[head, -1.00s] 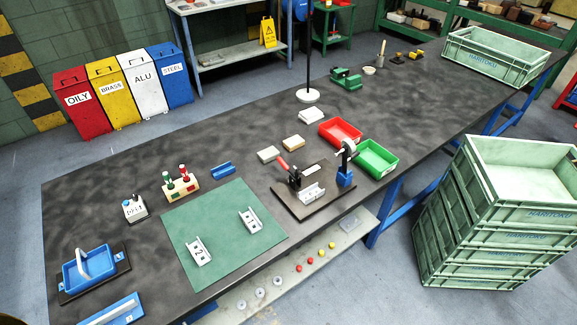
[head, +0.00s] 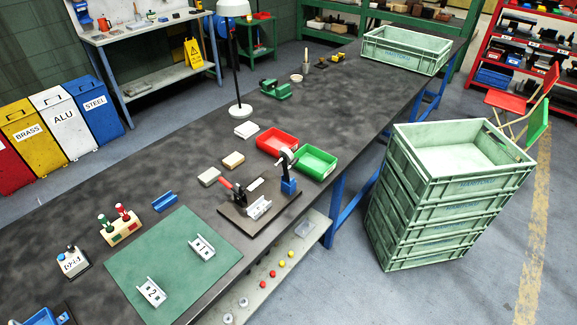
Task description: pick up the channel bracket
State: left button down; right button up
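Three light metal channel brackets are in the head view. One bracket (head: 151,292), marked 2, lies on the green mat (head: 150,252) near its front left. Another bracket (head: 202,247), marked 1, lies on the same mat towards its right. A third bracket (head: 259,208) sits in the dark fixture (head: 232,217) with a red-handled clamp, right of the mat. Neither of my grippers is in view.
A red tray (head: 277,142) and a green tray (head: 315,162) stand behind the fixture. A stamp holder (head: 120,226) and a blue channel piece (head: 165,201) lie behind the mat. Stacked green crates (head: 447,205) stand beside the bench.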

aim_at(257, 206)
jog(key=i+l+u, duration=0.15)
jog(key=l, duration=0.2)
jog(key=i+l+u, duration=0.15)
jog(key=l, duration=0.2)
jog(key=l+u, duration=0.15)
jog(key=l, duration=0.25)
jog(key=i+l+u, duration=0.15)
jog(key=l, duration=0.25)
